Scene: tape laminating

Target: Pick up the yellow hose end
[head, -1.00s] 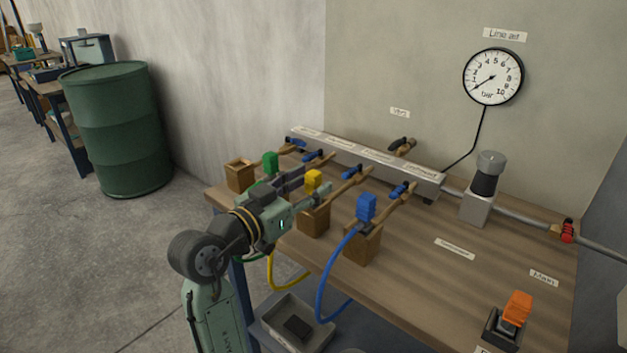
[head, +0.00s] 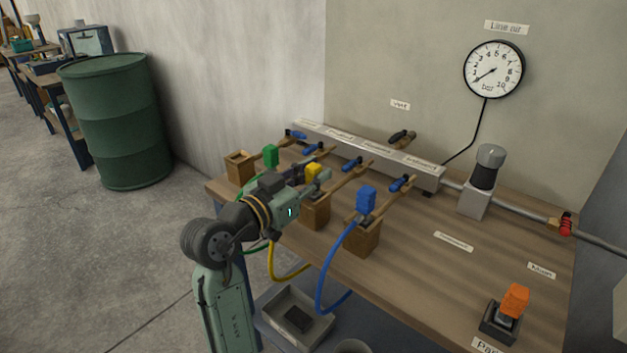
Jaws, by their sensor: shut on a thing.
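The yellow hose end (head: 313,172) is a small yellow block above a wooden block (head: 316,212) near the bench's left front. A yellow hose (head: 274,266) hangs below it over the bench edge. My gripper (head: 312,182) reaches in from the left and is shut on the yellow hose end. Its near finger shows just below the yellow top. The far finger is partly hidden. I cannot tell whether the hose end is clear of its block.
A green hose end (head: 270,156) stands behind and left, a blue one (head: 366,199) to the right, both close to my gripper. A grey manifold (head: 365,153) with blue-handled valves runs behind. An orange-topped part (head: 516,300) stands front right. The bench's middle right is mostly clear.

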